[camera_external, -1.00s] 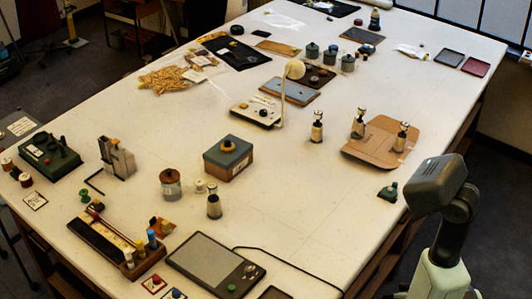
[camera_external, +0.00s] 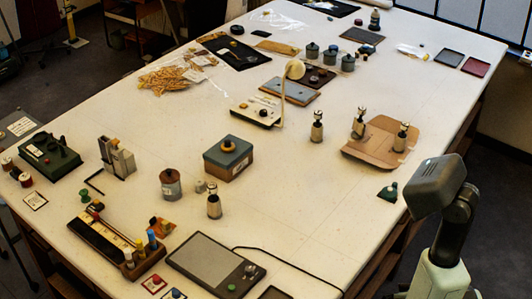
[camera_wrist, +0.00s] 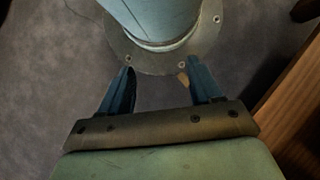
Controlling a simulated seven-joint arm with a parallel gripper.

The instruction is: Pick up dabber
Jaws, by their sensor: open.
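I cannot tell for sure which object is the dabber. A small dark green knobbed piece with a wide base (camera_external: 388,191) stands near the table's right edge, close to my arm. In the external view my gripper is not visible. No table object shows between the fingers.
The white table (camera_external: 300,195) has free room in its middle and along the right. A wooden edge (camera_wrist: 290,115) is at the wrist view's right.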

